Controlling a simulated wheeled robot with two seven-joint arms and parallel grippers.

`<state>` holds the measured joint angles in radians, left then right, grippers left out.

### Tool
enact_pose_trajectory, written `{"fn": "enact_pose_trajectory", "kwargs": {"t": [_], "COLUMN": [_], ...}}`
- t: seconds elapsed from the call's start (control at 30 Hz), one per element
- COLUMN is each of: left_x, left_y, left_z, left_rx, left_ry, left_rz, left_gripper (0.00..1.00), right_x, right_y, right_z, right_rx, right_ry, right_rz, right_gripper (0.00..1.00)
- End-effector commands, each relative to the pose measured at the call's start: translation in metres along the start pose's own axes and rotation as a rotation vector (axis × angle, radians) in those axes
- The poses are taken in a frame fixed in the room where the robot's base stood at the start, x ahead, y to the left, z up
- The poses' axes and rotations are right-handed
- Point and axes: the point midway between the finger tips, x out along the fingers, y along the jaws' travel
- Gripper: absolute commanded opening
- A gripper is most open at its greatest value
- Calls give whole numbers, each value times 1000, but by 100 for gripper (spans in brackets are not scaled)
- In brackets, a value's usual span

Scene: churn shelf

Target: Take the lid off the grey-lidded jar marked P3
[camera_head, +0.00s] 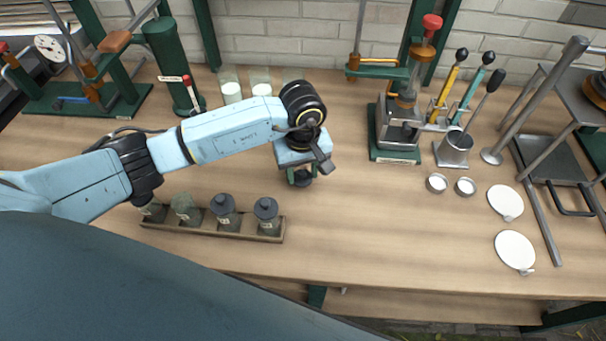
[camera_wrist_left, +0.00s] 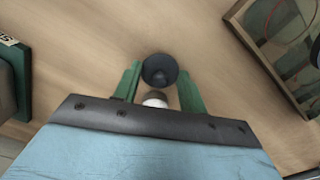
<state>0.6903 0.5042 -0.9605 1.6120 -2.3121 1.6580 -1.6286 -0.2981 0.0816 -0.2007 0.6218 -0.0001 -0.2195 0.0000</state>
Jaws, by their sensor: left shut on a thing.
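My left gripper (camera_head: 301,176) is shut on a dark grey round lid (camera_wrist_left: 160,70), held between its green fingers. The lid is above the bench, to the right of and behind the jar rack, and apart from it. The low wooden rack (camera_head: 212,233) holds a row of jars. Two of them, the third jar (camera_head: 224,213) and the right-end jar (camera_head: 267,215), wear dark grey knobbed lids. The second jar (camera_head: 186,208) is greenish glass and shows no dark lid. The left-end jar (camera_head: 152,209) is partly behind my arm. The jar labels are too small to read surely. My right gripper is out of view.
Pale-filled glasses (camera_head: 231,92) stand behind my left arm. A press on a green base (camera_head: 395,155), a metal tool cup (camera_head: 453,150), small cups (camera_head: 437,183) and white discs (camera_head: 514,251) are to the right. The bench middle, right of the rack, is clear.

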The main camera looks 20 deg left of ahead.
Motion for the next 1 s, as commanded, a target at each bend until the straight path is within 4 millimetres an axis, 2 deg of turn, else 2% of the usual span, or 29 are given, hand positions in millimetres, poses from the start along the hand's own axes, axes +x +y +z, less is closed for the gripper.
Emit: {"fn": "enact_pose_trajectory", "kwargs": {"t": [0.03,0.13,0.5,0.53,0.67,1.0], "left_x": [10,19,24,23,22,20], "left_y": [0,0,0,0,0,0], "left_z": [1,1,0,0,0,0], "left_rx": [-1,0,2,2,2,1], "left_ry": [-4,-2,0,0,0,-1], "left_rz": [-3,0,0,0,0,0], "left_gripper": [14,14,14,45,62,63], "right_x": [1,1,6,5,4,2], "right_y": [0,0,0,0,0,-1], "right_z": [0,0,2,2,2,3], "right_rx": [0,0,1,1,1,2], "right_ry": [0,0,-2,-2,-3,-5], "right_rz": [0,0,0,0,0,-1], "right_gripper": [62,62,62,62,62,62]}}
